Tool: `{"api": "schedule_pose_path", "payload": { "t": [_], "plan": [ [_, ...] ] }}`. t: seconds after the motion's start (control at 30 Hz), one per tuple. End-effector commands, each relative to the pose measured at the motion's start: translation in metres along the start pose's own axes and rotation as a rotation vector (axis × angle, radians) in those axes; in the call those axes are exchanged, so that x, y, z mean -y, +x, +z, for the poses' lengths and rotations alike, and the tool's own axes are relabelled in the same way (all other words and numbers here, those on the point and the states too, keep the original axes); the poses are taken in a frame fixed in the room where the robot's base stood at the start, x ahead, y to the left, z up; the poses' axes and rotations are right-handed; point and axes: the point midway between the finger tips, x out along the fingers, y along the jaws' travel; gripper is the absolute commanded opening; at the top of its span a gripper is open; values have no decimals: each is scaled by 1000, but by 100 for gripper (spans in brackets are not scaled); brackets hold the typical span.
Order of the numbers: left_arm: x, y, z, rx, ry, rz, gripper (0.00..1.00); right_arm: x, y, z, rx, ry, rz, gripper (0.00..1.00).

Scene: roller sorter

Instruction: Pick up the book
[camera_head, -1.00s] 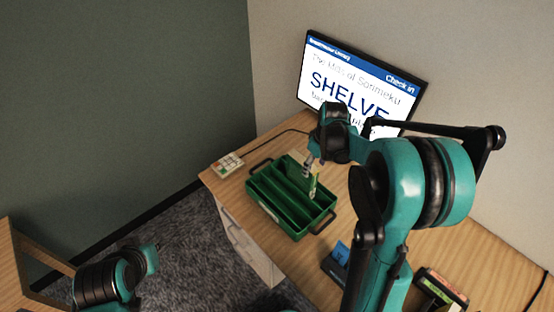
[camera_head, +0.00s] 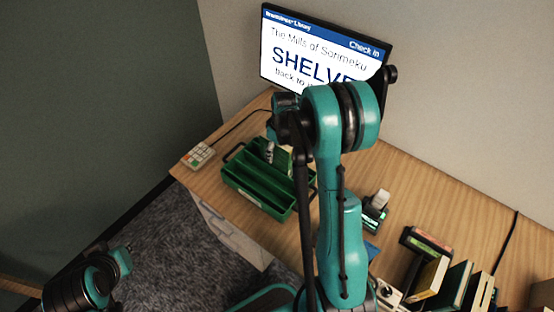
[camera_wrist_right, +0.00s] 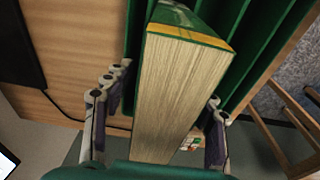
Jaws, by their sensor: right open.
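The book (camera_wrist_right: 183,85), a thick volume with a green cover, a yellow band and cream page edges, stands in the green divided tray (camera_wrist_right: 240,22) in the right wrist view. In the head view the tray (camera_head: 256,192) sits on the desk. The book there is mostly hidden by my right arm. My right gripper (camera_wrist_right: 165,92) is open, with one finger on each side of the book; I cannot tell whether they touch it. It shows small over the tray in the head view (camera_head: 270,152). Only part of my left arm shows at lower left; its jaws do not.
A monitor (camera_head: 322,55) reading "SHELVE" stands behind the tray. A keypad (camera_head: 198,155) lies at the desk's left end. Several books (camera_head: 455,285) and a small device (camera_head: 375,208) are on the right. The desk's front edge is close to the tray.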

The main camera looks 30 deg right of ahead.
Motion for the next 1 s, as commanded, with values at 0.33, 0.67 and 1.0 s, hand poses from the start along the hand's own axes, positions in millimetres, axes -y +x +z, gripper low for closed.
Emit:
{"api": "schedule_pose_path", "payload": {
  "t": [0.33, 0.67, 1.0],
  "plan": [
    [0, 0, 0, 0, 0, 0, 0, 0, 1, 0, 0, 0, 0, 20],
    [0, 0, 0, 0, 0, 0, 0, 0, 0, 0, 0, 0, 0, 0],
    [0, -13, -9, 0, 0, 0, 0, 0, -48, -6, 0, 0, 0, 0]
  ]
}}
